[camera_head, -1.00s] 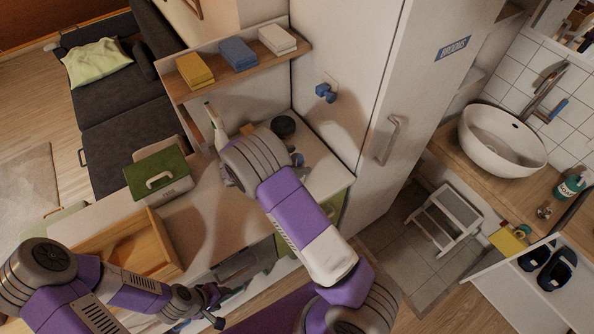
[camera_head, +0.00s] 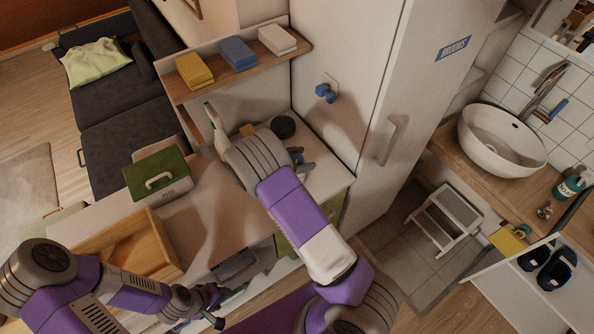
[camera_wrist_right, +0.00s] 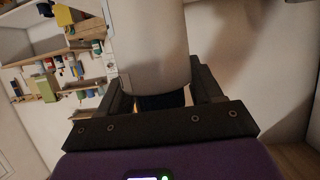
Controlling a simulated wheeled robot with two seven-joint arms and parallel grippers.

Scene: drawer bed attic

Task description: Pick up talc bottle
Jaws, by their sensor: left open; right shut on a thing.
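The talc bottle appears to be the white bottle (camera_wrist_right: 148,40) between the fingers of my right gripper (camera_wrist_right: 160,92) in the right wrist view. The fingers are shut on it, one on each side. In the head view a pale bottle with a green tip (camera_head: 213,122) shows left of my right wrist, over the counter. My right gripper's fingers are mostly hidden there behind the wrist. Whether the bottle touches the counter cannot be told. My left gripper (camera_head: 214,306) is open and empty at the lower middle, in front of the counter.
A green-lidded box (camera_head: 158,178) and an open wooden drawer (camera_head: 128,246) are left on the counter. A dark round object (camera_head: 283,126) stands at its back. A wall shelf (camera_head: 238,74) with folded cloths hangs above. A tall white cabinet (camera_head: 375,85) borders the right.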

